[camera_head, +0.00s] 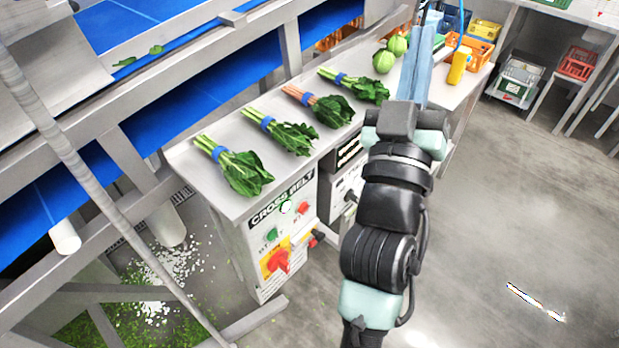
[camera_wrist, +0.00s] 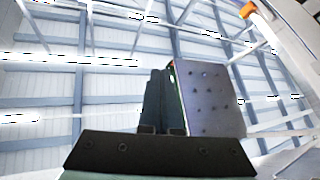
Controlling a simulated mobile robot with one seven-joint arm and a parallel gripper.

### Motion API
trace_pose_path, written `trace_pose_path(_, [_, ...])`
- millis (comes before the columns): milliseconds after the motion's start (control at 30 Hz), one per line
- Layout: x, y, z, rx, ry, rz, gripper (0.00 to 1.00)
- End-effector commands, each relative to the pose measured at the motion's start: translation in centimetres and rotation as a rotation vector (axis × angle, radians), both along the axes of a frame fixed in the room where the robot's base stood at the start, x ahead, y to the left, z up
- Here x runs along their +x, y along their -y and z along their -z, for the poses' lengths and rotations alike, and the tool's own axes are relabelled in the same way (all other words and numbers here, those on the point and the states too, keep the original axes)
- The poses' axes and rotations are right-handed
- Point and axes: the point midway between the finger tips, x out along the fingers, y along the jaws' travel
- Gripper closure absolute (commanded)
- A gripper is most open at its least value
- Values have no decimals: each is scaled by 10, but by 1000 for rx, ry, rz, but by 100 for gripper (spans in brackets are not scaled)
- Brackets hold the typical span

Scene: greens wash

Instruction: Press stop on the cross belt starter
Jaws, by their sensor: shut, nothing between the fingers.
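The cross belt starter (camera_head: 252,253) is a light grey box at the front end of the bench, with a black "CROSS BELT" label (camera_head: 282,198). Its face has a lit pale green lamp (camera_head: 286,207), a red button (camera_head: 303,208), a green button (camera_head: 271,235) and a red rotary switch (camera_head: 277,261) on a yellow plate. The small lettering is hard to read. My gripper (camera_wrist: 160,78) points toward the ceiling in the wrist view, its dark fingers together and empty.
A second control box (camera_head: 337,190) stands right of the starter, partly hidden by my arm. Several bunches of greens lie on the bench (camera_head: 208,180) above. A red-and-black part (camera_head: 316,239) sticks out beside the starter. The floor (camera_head: 500,220) at right is clear.

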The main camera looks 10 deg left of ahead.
Motion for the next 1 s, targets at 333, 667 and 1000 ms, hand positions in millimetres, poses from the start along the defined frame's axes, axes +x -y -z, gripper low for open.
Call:
trace_pose_path(333, [5,-8,247,-316,-327,-29,100])
trace_pose_path(667, [-33,-36,369,-428,-491,-163,100])
trace_pose_path(1000, [-38,-39,378,-436,-503,-177,100])
